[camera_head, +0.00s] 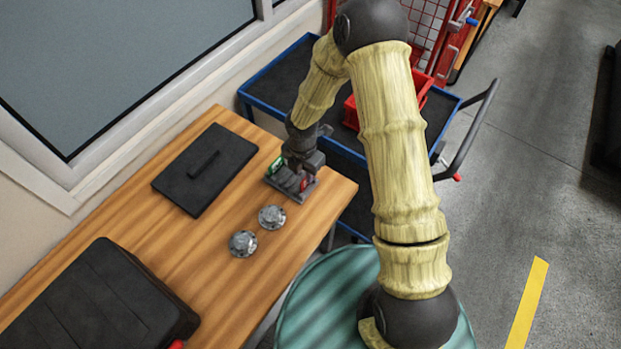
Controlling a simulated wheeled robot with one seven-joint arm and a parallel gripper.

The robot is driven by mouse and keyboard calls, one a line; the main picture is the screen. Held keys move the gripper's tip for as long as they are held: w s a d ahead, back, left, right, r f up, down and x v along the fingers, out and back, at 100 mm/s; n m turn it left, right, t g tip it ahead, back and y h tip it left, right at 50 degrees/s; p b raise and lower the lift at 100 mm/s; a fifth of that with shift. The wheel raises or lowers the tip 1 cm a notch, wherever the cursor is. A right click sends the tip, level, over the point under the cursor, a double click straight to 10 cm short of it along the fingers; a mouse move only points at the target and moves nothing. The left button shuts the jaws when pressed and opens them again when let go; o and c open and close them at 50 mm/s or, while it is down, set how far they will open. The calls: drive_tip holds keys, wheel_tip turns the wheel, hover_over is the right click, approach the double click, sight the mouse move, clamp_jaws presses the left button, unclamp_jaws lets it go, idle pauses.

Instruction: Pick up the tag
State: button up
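My gripper (301,168) points down over a small dark grey holder (296,198) near the right end of the wooden table. A small green piece (275,165) shows at the left of the gripper, and a small red piece (304,184) shows at its right, both at the holder. Either may be the tag; I cannot tell which. The gripper and wrist hide part of the holder. The fingers are too small and dark to show whether they are open or shut, or touching anything.
Two round metal parts (257,231) lie on the wooden table (180,257) near the holder. A black plate with a handle (205,168) and a black case (97,305) lie further left. A blue-edged cart (278,87) with a red bin (351,113) stands behind.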

sight(306, 187)
drive_tip(key=f, duration=0.1)
drive_tip(key=f+p, duration=0.1)
drive_tip(key=f, duration=0.2)
drive_tip(key=shift+s+d, duration=0.15)
drive_tip(key=shift+d, duration=0.2)
drive_tip(key=shift+f, duration=0.45)
clamp_jaws()
